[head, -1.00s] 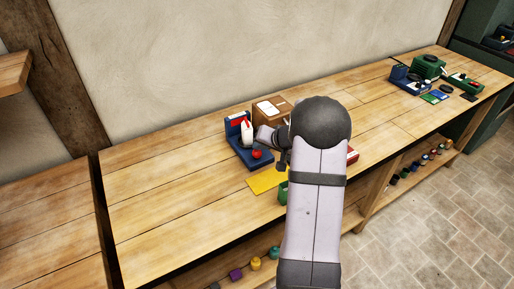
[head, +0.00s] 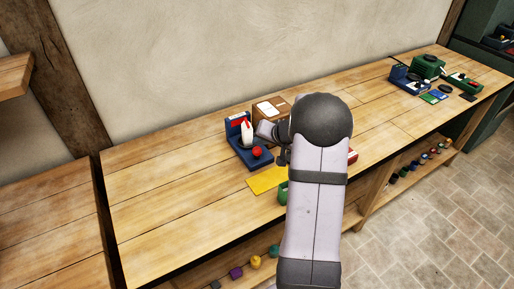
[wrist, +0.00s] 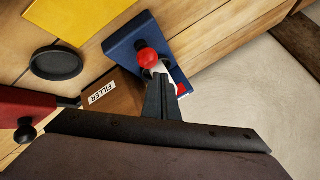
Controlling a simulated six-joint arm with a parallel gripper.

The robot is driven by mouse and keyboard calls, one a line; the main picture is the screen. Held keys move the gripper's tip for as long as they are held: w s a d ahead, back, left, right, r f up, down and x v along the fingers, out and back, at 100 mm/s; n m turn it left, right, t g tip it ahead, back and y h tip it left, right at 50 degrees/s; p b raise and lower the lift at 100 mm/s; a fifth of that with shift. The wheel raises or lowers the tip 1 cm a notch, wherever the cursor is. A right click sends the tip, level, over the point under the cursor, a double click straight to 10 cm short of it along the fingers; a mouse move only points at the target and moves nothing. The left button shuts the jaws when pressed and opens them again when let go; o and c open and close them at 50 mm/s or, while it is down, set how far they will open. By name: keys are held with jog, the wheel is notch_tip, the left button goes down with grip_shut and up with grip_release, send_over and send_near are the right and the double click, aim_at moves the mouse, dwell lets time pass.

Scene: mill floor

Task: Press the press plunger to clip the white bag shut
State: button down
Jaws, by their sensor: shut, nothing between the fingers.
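The blue press (head: 244,150) stands on the bench, left of my arm, with a red ball knob (head: 257,152) at its front. The white bag (head: 247,135) stands upright in it. In the wrist view, the red knob (wrist: 147,58) shows just beyond the fingertips, over the blue press (wrist: 125,44). My gripper (wrist: 161,80) is shut and empty, its tips close to the knob; I cannot tell whether they touch it. The fingers hide most of the white bag (wrist: 164,69). In the head view my arm hides the fingers.
A brown filler box (head: 272,108) stands behind my wrist. A yellow sheet (head: 267,180) lies in front of the press. The wrist view shows a black round dish (wrist: 56,62) and a red device (wrist: 28,108). Green and blue devices (head: 428,67) stand far right. The bench's left is clear.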

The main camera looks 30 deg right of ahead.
aim_at(259, 151)
notch_tip(259, 151, up, 5)
jog(key=p, duration=0.2)
jog(key=shift+p, duration=0.4)
dwell(0.8)
